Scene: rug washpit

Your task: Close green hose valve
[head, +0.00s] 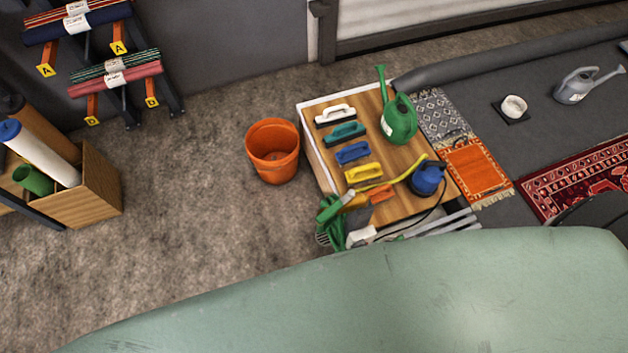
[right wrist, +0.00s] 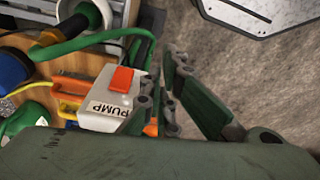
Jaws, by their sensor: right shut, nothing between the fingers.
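Green hose (right wrist: 75,42) also crosses the upper left of the right wrist view, by a round green end (right wrist: 90,14). I cannot clearly pick out the valve or its handle position. A white box marked PUMP (right wrist: 108,98) with an orange-red switch (right wrist: 122,78) sits just left of my right gripper (right wrist: 176,66). My left gripper is not in view.
The cart top (head: 400,205) holds several colored brushes, a green watering can (head: 399,118) and a blue container (head: 427,178). An orange bucket (head: 272,150) stands left of it. Rugs (head: 474,168) lie to the right.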

